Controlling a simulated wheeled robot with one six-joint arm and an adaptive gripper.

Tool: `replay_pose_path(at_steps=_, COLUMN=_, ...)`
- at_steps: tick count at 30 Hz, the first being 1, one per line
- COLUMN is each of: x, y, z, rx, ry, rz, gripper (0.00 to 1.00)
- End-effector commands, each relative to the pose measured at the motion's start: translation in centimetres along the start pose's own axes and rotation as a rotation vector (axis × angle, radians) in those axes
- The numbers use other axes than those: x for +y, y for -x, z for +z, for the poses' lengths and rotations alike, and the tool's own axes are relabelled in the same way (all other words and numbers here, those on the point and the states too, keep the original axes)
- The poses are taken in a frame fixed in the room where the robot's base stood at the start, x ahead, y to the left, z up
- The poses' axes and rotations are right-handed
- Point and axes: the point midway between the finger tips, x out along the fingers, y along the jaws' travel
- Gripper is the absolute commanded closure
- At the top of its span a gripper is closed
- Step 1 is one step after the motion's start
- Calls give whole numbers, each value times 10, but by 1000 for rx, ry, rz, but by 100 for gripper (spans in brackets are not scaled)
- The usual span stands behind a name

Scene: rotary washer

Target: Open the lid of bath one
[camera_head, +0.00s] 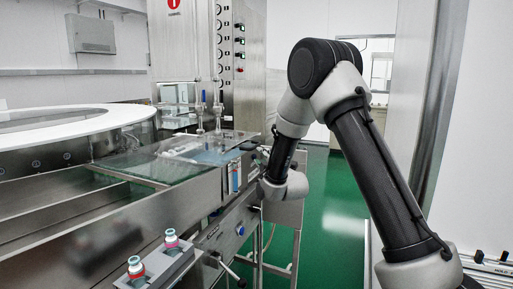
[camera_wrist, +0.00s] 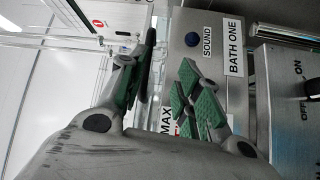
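The BATH ONE label (camera_wrist: 232,50) is on a steel panel to the right of my gripper in the wrist view. My gripper (camera_wrist: 165,90) has its green-padded fingers spread apart, with nothing seen between them. In the head view, my wrist (camera_head: 285,188) is beside the right end of the steel washer, and the fingers are hard to make out. A clear flat panel (camera_head: 190,150), which looks like a lid, lies over bluish contents near that end. I cannot tell from the labels there whether it is bath one's lid. No lid handle shows clearly in the wrist view.
An OFF/ON steel box (camera_wrist: 290,110) is at right. Two small capped bottles (camera_head: 171,238) stand at the front. A control column (camera_head: 225,55) rises behind. Green floor (camera_head: 335,220) is open at right.

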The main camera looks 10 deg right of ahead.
Motion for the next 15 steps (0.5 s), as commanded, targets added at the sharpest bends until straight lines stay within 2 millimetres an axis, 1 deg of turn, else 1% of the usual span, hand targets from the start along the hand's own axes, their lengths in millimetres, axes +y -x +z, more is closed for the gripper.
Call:
replay_pose_path(at_steps=2, x=9, y=-2, z=-2, rx=6, ry=38, rz=46, gripper=66)
replay_pose_path(at_steps=5, x=14, y=-9, z=-2, rx=8, ry=56, rz=67, gripper=66)
replay_pose_path(at_steps=15, x=17, y=-63, z=-2, rx=8, ry=54, rz=66, gripper=66)
